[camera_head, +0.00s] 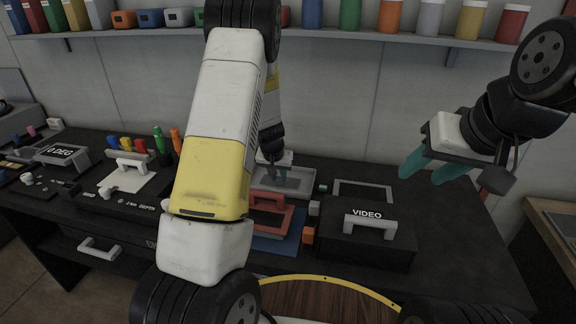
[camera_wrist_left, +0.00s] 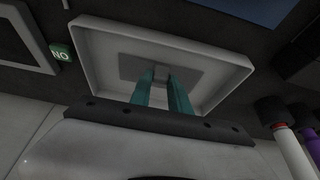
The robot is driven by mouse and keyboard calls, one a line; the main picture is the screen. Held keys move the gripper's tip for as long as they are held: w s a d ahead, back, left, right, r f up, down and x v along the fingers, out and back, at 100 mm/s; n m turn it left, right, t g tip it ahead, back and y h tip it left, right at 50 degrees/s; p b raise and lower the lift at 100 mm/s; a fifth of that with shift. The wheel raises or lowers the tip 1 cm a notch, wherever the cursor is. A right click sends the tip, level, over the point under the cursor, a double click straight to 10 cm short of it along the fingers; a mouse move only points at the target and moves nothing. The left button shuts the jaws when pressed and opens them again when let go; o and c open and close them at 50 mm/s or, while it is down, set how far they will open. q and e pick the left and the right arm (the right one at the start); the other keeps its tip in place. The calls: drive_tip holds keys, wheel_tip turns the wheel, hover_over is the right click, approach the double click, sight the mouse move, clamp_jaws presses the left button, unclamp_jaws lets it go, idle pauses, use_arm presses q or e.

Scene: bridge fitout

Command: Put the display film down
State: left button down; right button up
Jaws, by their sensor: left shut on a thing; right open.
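The display film looks like a small dark grey sheet (camera_wrist_left: 130,68) with a small tab, inside a pale shallow tray (camera_wrist_left: 215,98) in the left wrist view. My left gripper (camera_wrist_left: 165,88) has its teal fingers shut on the film's tab. I cannot tell whether the film touches the tray floor. In the head view my left gripper (camera_head: 285,178) reaches down into the grey tray (camera_head: 262,190) at the back of the black bench, and my arm hides part of the scene. My right gripper (camera_head: 435,165) is open and empty, raised above the bench's right side.
A red frame with a handle (camera_head: 270,218) lies on a blue mat in front of the tray. A black box marked VIDEO (camera_head: 365,240) stands to the right. A grey frame (camera_head: 365,190) lies behind it. A shelf of coloured containers (camera_head: 350,35) runs along the wall.

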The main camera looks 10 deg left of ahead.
use_arm(q)
drive_tip(key=c, duration=1.2)
unclamp_jaws()
drive_tip(key=shift+c, duration=0.2)
drive_tip(key=s+d+r+h, duration=0.2)
drive_tip(key=s+r, duration=0.8)
drive_tip(key=r, duration=0.3)
drive_tip(key=s+d+r+h, duration=0.1)
drive_tip(key=s+d+r, duration=0.2)
drive_tip(key=s+r, duration=0.8)
drive_tip(key=s+r+t+y, duration=0.1)
drive_tip(key=s+r, duration=0.5)
drive_tip(key=s, duration=0.6)
drive_tip(key=shift+t, duration=0.4)
